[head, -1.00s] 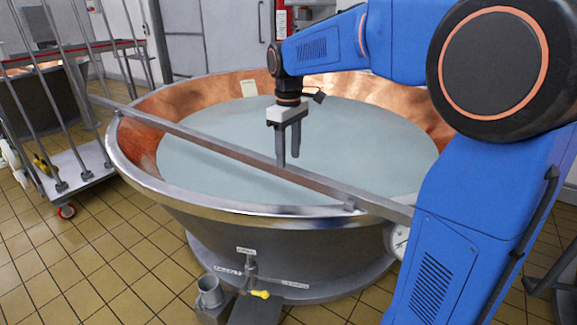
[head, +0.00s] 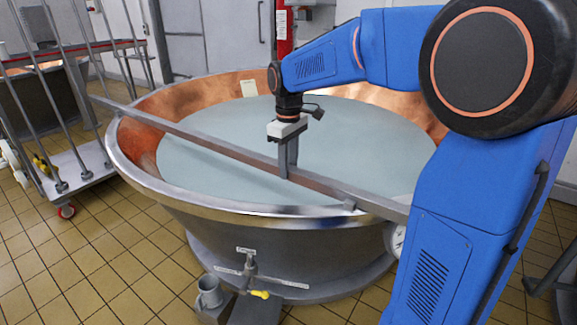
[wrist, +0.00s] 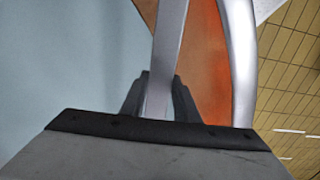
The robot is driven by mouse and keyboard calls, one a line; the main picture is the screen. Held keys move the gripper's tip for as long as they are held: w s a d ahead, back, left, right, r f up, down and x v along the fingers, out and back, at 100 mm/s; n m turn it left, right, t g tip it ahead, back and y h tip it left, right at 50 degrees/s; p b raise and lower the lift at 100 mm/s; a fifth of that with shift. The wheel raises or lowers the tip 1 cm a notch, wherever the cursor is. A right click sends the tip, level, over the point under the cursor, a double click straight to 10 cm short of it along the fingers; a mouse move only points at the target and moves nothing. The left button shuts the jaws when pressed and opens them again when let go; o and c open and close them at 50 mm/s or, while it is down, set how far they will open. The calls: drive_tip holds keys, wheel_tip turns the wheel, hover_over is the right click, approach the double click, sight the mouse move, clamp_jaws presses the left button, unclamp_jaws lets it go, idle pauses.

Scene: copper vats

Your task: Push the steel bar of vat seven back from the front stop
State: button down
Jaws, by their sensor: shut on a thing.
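The steel bar (head: 215,148) lies across the near side of the open vat (head: 165,205), from beyond its left rim to the right front rim. It also shows in the wrist view (wrist: 170,40), running up between the fingers. My gripper (head: 287,172) is shut on the bar right of its middle, with the fingers pointing down. In the wrist view the fingers (wrist: 160,95) sit on both sides of the bar. A small metal block (head: 349,205) sits at the bar near the front rim; I cannot tell whether they touch. No vat number is legible.
Pale liquid (head: 220,165) fills the copper-lined vat under the bar. A railed trolley (head: 80,170) stands close at the left. A valve with a yellow handle (head: 260,294) and a grey jug (head: 209,292) are low in front. Tiled floor is clear at front left.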

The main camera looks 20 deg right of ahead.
drive_tip(key=w+d, duration=0.9)
drive_tip(key=d, duration=0.3)
drive_tip(key=w+d, duration=0.9)
drive_tip(key=d, duration=0.4)
drive_tip(key=shift+w, duration=0.15)
drive_tip(key=shift+d, duration=0.1)
drive_tip(key=c, duration=1.4)
unclamp_jaws()
drive_tip(key=shift+o, duration=0.2)
drive_tip(key=shift+r, duration=0.1)
wheel_tip(320, 180, up, 17)
drive_tip(key=shift+r, duration=0.1)
